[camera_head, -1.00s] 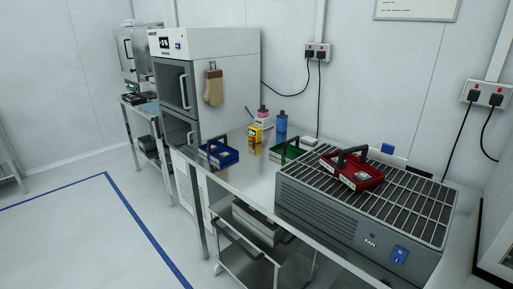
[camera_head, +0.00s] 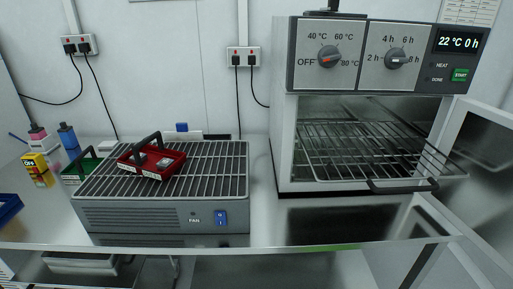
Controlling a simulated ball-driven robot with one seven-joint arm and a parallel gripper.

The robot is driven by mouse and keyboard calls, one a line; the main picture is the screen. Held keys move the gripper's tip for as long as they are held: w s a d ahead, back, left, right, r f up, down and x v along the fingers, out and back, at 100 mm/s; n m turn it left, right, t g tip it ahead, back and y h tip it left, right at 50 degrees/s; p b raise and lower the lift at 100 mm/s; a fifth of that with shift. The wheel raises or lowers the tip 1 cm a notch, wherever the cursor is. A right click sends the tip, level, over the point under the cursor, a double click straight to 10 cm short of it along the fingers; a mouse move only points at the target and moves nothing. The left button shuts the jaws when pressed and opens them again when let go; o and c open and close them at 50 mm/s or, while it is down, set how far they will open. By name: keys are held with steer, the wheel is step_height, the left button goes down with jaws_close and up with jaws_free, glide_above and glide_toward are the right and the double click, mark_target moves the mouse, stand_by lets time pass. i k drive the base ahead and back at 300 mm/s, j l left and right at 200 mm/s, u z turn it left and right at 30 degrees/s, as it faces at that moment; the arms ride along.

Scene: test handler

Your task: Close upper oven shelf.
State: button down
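The oven (camera_head: 283,110) stands at the right of the bench, with its front facing me. Its door (camera_head: 484,150) is swung open to the right. The shelf looks empty. My gripper is not in view.
A grey fan unit (camera_head: 150,217) with a slatted top stands left of the oven, with a red tray (camera_head: 152,161) on it. A green tray (camera_head: 75,174), bottles and a yellow box (camera_head: 35,164) are farther left. The bench front (camera_head: 270,232) is clear.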

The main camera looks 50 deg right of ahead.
mark_target(435, 186)
steer(key=z, duration=1.25)
